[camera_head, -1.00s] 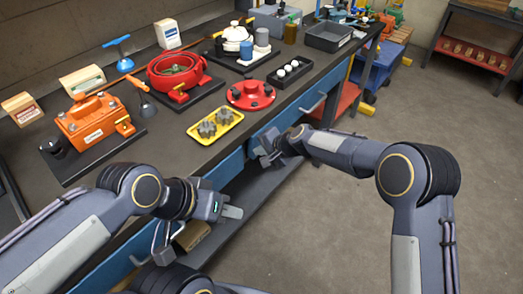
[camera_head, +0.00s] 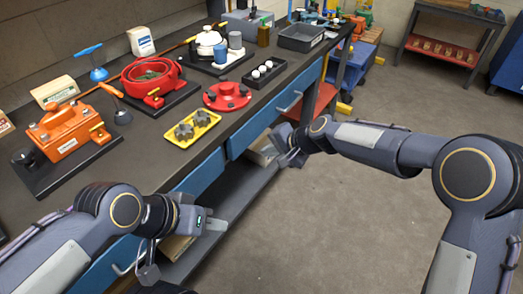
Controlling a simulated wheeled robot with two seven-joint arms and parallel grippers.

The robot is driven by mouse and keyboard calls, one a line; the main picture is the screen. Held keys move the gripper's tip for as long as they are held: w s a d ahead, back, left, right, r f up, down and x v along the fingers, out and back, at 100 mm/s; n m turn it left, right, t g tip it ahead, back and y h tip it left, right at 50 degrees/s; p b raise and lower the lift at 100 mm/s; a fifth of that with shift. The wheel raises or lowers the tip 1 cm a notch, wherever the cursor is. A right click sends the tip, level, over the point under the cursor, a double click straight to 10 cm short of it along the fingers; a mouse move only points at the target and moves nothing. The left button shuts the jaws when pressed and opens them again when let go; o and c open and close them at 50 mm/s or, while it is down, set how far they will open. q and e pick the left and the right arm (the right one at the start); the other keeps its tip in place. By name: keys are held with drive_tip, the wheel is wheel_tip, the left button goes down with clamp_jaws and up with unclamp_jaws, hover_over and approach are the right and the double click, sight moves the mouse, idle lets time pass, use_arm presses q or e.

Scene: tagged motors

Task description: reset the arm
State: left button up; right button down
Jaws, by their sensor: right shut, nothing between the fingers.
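My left gripper (camera_head: 182,248) hangs in front of the bench's blue drawers at the lower left. Its two fingers are spread wide apart with nothing visible between them. My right gripper (camera_head: 288,156) is at the bench's front edge near the middle of the view, with its arm reaching in from the right. It is shut and empty, and its fingertips look small. Neither gripper touches any of the items on the bench top.
The dark workbench (camera_head: 150,170) carries an orange motor (camera_head: 68,130), a red round housing (camera_head: 150,82), a yellow tray (camera_head: 193,128) of gears, a red disc (camera_head: 227,96) and a grey bin (camera_head: 300,38). A red-shelved cart (camera_head: 440,50) stands behind. The floor (camera_head: 330,220) is clear.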

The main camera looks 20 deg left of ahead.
drive_tip(key=s+d+r+t+h+p, duration=0.1)
drive_tip(key=s+d+r, duration=0.2)
drive_tip(key=d+r, duration=0.35)
drive_tip(key=s+d+r+n+p, duration=0.1)
drive_tip(key=s+d+r, duration=0.2)
drive_tip(key=d, duration=0.7)
drive_tip(key=s+d+r+t+h+p, duration=0.1)
drive_tip(key=s+d+r, duration=0.25)
drive_tip(key=d, duration=0.45)
drive_tip(key=s+d+f+h, duration=0.1)
drive_tip(key=s+d, duration=0.5)
drive_tip(key=s, duration=0.3)
drive_tip(key=s+d+f+t+h+p, duration=0.1)
drive_tip(key=s+d+h, duration=0.1)
drive_tip(key=s+d, duration=0.5)
drive_tip(key=s, duration=0.3)
drive_tip(key=shift+s, duration=0.15)
drive_tip(key=shift+r, duration=0.1)
